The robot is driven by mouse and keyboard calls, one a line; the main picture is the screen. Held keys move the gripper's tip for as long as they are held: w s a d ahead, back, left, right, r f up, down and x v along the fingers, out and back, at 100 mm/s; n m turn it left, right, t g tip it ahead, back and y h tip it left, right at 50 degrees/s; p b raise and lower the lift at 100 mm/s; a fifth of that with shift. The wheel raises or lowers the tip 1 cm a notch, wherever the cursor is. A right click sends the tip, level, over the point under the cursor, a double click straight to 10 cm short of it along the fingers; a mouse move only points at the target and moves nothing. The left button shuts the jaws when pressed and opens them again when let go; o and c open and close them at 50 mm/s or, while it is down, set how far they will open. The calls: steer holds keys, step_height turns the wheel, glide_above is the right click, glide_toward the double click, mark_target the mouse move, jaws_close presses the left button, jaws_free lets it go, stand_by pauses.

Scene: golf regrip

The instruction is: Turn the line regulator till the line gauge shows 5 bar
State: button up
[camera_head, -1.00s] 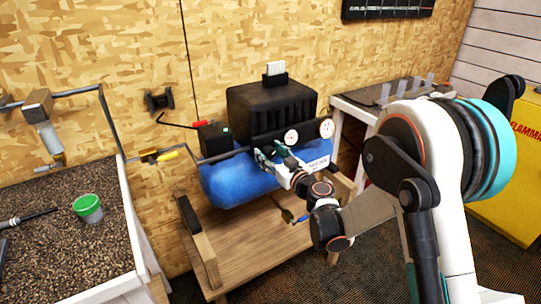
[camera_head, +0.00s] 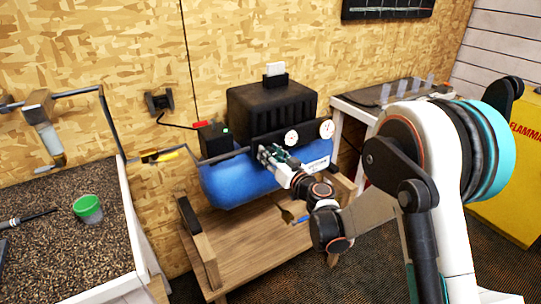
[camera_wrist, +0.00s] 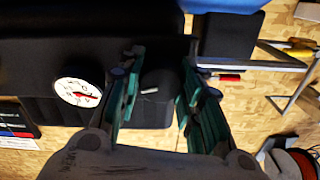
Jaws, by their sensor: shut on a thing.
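My gripper (camera_head: 268,153) is at the front of the compressor, at the black bar above the blue tank (camera_head: 235,182). In the wrist view, my gripper's green-sided fingers (camera_wrist: 158,88) stand either side of a dark knob with a small pale mark, the regulator (camera_wrist: 160,80), and are shut on it. In the head view the fingers hide the knob. A white gauge (camera_wrist: 78,92) with a red needle is beside the fingers in the wrist view; its numbers are too small to read. Two gauges, a left one (camera_head: 291,137) and a right one (camera_head: 326,129), show in the head view.
The compressor's black housing (camera_head: 270,107) rises behind the bar. A wooden bench (camera_head: 250,250) stands below the tank. A gravel-topped table (camera_head: 60,230) with a green cup (camera_head: 88,208) is at the left. A yellow cabinet (camera_head: 515,180) is at the right.

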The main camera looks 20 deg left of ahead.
steer(key=m, duration=0.7)
steer(key=shift+m, duration=0.3)
steer(key=m, duration=0.3)
steer(key=shift+m, duration=0.3)
steer(key=shift+m+t, duration=0.3)
steer(key=shift+m, duration=1.6)
steer(key=o, duration=1.1)
steer(key=v, duration=1.2)
